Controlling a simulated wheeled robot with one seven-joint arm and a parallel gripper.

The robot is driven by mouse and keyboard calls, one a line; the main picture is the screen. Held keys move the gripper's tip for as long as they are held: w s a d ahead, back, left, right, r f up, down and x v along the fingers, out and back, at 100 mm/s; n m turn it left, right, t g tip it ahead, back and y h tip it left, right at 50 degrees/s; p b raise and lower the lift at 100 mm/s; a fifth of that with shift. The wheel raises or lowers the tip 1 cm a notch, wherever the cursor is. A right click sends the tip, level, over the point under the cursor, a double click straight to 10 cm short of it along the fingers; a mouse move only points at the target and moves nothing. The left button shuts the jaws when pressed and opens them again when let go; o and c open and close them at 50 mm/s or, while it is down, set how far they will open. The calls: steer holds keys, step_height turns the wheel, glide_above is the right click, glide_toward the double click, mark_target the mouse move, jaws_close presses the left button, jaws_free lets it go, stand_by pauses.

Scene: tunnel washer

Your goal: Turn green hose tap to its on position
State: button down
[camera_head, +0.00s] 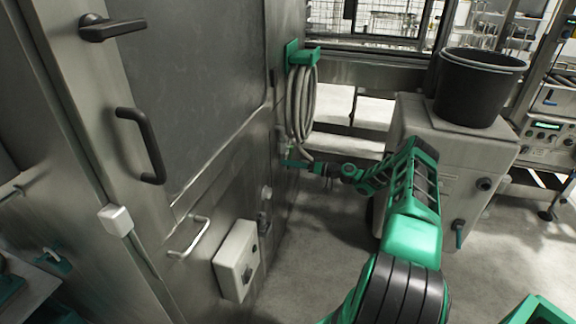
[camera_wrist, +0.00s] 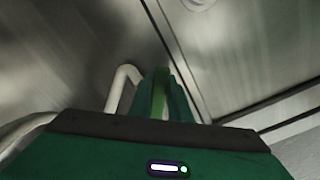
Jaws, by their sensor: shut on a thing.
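The green hose tap (camera_head: 292,163) sits on the side of the steel machine, below a coiled grey hose. Its green handle sticks out to the right, toward my gripper (camera_head: 318,168). My gripper is shut on this handle. In the wrist view, a lighter green strip, the tap handle (camera_wrist: 160,88), shows between the dark green fingers of my gripper (camera_wrist: 168,92). Most of the tap body is hidden there, and I cannot tell the handle's exact angle.
The grey hose (camera_head: 301,103) hangs on a green holder (camera_head: 300,55). A grey cabinet (camera_head: 455,150) carrying a black bucket (camera_head: 478,90) stands right of my arm. A control box (camera_head: 236,262) juts from the machine lower left. The floor between (camera_head: 325,240) is clear.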

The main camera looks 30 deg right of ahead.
steer(key=shift+a+f, duration=0.15)
steer(key=shift+f, duration=0.1)
steer(key=c, duration=1.6)
jaws_free()
steer(key=shift+w, duration=0.1)
steer(key=shift+c, duration=0.2)
steer(key=shift+r, duration=0.1)
